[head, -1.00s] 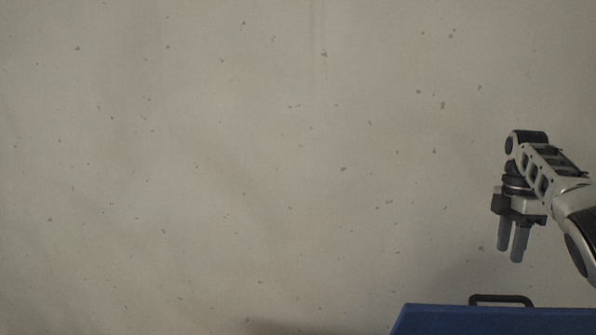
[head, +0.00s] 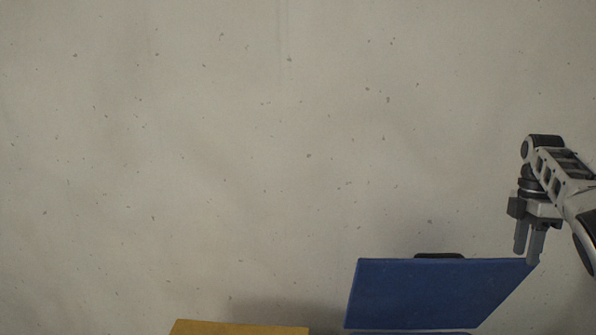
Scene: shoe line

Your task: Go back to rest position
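My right gripper (head: 528,249) is at the right edge of the head view, with its two fingers pointing down. A narrow gap shows between the fingers, and nothing is seen between them. In the picture its fingertips overlap the upper right corner of a blue panel (head: 430,290); I cannot tell whether they touch it. My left gripper is not in view.
The blue panel stands at the lower right, with a dark handle (head: 440,256) at its top edge. A yellow-brown surface (head: 240,328) shows at the bottom edge, left of it. A plain speckled grey surface (head: 220,150) fills the rest.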

